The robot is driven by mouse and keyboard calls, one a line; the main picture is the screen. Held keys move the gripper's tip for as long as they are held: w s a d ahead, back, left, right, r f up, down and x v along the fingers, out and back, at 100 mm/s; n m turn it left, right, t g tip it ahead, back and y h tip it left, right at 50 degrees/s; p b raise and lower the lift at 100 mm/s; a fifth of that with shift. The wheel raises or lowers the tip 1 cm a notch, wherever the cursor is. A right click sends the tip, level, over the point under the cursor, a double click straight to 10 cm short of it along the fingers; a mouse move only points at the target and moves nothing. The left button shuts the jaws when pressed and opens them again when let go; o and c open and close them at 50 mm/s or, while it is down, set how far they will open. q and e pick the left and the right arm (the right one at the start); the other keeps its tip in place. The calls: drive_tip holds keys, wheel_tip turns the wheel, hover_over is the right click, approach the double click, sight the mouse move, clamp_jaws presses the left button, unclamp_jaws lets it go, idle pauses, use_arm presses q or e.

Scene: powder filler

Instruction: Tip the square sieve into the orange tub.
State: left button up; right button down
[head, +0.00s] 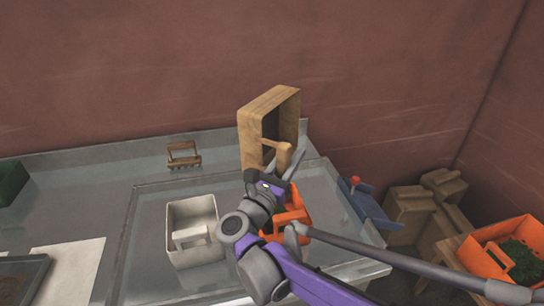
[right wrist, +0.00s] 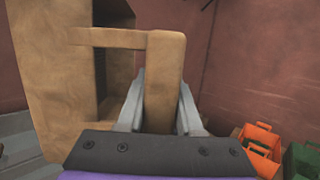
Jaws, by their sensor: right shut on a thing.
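An orange tub (head: 297,215) sits on the table below the gripper, largely hidden by my right arm. Another orange container (head: 488,262) with green contents stands at the far right. My left gripper is not in view.
A whitish tub (head: 184,252) stands on the metal table, left of my arm. A small wooden brush-like item (head: 183,155) lies near the wall. A blue device with a red knob (head: 366,205) and wooden blocks (head: 410,215) are on the right.

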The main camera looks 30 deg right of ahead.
sight(289, 143)
drive_tip(key=shift+s+r+n, duration=0.15)
drive_tip(key=shift+n, duration=0.45)
wheel_tip(289, 143, up, 3)
drive_tip(key=n+y, duration=0.1)
drive_tip(key=n, duration=0.3)
drive_tip(key=n+t+y+b, duration=0.1)
drive_tip(key=n, duration=0.4)
drive_tip(key=n+t+y, duration=0.1)
drive_tip(key=n, duration=0.4)
drive_tip(key=shift+y, duration=0.4)
drive_tip(key=n+b, duration=0.1)
drive_tip(key=n, duration=0.1)
drive_tip(key=r+n+y, duration=0.1)
drive_tip(key=n, duration=0.1)
drive_tip(key=shift+b, duration=0.35)
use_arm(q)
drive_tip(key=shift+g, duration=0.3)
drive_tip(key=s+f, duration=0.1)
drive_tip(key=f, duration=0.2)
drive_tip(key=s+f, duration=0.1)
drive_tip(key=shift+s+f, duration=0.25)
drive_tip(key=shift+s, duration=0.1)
use_arm(e)
drive_tip(key=shift+r+n, duration=0.4)
drive_tip(key=shift+n, duration=0.4)
